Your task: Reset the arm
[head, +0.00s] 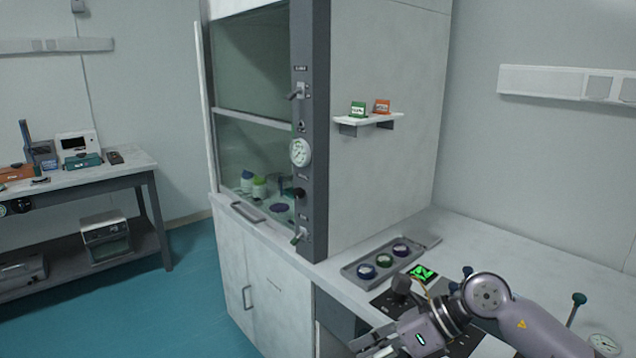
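My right arm (530,320) reaches in from the lower right, over the front of the white bench. Its wrist points down and to the left. My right gripper (374,347) is at the bottom edge, in front of the bench, and partly cut off. I cannot tell whether its fingers are apart or together, and no held object shows. My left arm and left gripper are not in view.
A fume hood (375,180) with a glass sash stands at centre. A grey tray (350,271) with several round containers lies on the bench (490,240), near a green-lit display (422,272). A side table (150,165) stands left. Teal floor (185,310) is clear between.

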